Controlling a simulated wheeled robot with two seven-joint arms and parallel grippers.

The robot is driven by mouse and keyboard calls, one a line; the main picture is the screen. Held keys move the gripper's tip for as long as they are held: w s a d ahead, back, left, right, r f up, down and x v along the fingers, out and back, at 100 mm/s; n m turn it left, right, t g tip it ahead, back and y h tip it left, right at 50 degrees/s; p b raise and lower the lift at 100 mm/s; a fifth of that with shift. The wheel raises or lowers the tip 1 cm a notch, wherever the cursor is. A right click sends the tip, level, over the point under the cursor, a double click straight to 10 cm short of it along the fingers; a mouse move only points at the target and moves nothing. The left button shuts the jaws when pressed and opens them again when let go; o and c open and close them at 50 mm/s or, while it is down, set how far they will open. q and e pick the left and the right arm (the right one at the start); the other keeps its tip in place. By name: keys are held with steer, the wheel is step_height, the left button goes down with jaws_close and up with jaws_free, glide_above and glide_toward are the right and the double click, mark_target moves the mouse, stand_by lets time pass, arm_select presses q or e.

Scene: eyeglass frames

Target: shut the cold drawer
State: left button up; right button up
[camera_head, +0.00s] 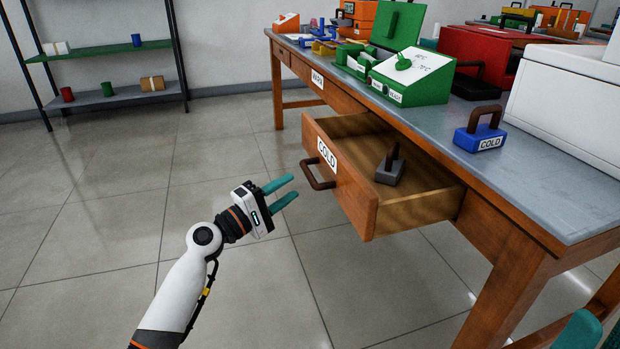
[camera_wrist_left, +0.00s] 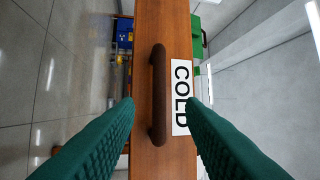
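The cold drawer (camera_head: 345,185) is pulled out from the wooden table, its front bearing a white COLD label and a dark brown handle (camera_head: 319,173). A dark grey block with a brown handle (camera_head: 390,168) sits inside the drawer. My left gripper (camera_head: 288,190) is open and empty, a short way in front of the drawer front, to the left of the handle. In the left wrist view the handle (camera_wrist_left: 158,95) shows between the two teal fingers, with the COLD label (camera_wrist_left: 181,97) beside it. Only a teal part of my right gripper (camera_head: 580,332) shows at the bottom right corner.
The grey tabletop (camera_head: 540,180) holds a blue COLD block (camera_head: 480,130), a green sloped box (camera_head: 412,78), a red box (camera_head: 480,52) and a white machine (camera_head: 570,100). The WARM drawer (camera_head: 308,76) is shut. A shelf (camera_head: 108,98) stands at the back left. The tiled floor left of the table is clear.

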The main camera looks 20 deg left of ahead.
mark_target(309, 172)
arm_select(q)
steer(key=b+x, duration=0.1)
steer(key=x, duration=0.6)
steer(key=shift+w+d, duration=0.1)
jaws_close()
